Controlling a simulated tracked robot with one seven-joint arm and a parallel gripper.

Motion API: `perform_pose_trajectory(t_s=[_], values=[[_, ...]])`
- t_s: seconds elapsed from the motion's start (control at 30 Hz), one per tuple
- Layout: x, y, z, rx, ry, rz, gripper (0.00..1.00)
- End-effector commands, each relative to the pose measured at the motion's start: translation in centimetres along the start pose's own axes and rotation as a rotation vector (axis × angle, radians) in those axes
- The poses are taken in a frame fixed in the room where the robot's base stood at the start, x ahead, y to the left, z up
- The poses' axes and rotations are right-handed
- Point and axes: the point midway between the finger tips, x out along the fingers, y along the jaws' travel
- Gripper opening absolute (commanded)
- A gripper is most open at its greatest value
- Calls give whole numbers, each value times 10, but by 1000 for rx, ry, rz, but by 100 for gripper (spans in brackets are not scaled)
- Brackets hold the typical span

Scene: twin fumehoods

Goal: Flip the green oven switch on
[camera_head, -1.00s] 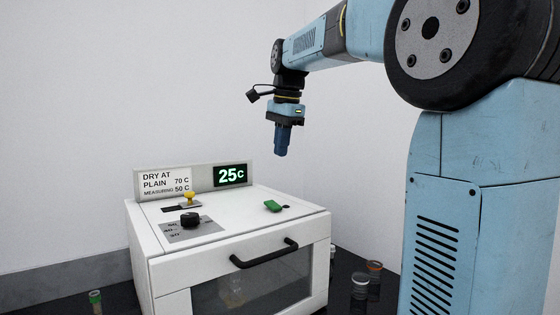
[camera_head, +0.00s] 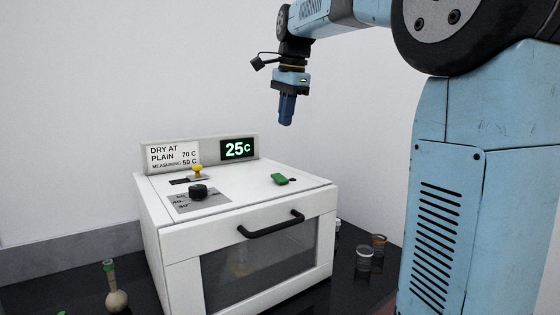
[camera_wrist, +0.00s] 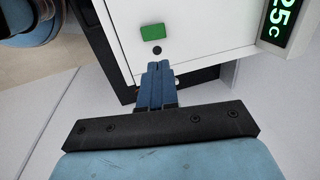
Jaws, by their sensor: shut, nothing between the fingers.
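The white oven (camera_head: 250,210) stands on a dark bench, with its green switch (camera_head: 279,179) on the right part of its top. A small dark round spot lies beside the switch. In the wrist view the green switch (camera_wrist: 153,32) shows beyond the fingertips, with the dark spot between them. My gripper (camera_head: 287,122) points down above the oven's top, with clear air between it and the switch. Its blue fingers (camera_wrist: 158,66) are together and hold nothing.
A black knob (camera_head: 198,191) and a yellow-topped lever (camera_head: 197,171) sit on the oven's left top. The display (camera_head: 239,149) at the back reads 25 C. A black door handle (camera_head: 271,225) crosses the front. A flask (camera_head: 116,298) stands left, small jars (camera_head: 364,258) right.

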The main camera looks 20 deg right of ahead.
Motion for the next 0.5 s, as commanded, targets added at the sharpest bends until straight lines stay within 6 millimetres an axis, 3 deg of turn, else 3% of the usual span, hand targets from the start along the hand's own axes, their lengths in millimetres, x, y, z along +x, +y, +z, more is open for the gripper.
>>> perform_pose_trajectory(t_s=[0.17, 0.5], values=[[9, 0, 0, 0, 0, 1, 0], [64, 1, 0, 1, -1, 3, 0]])
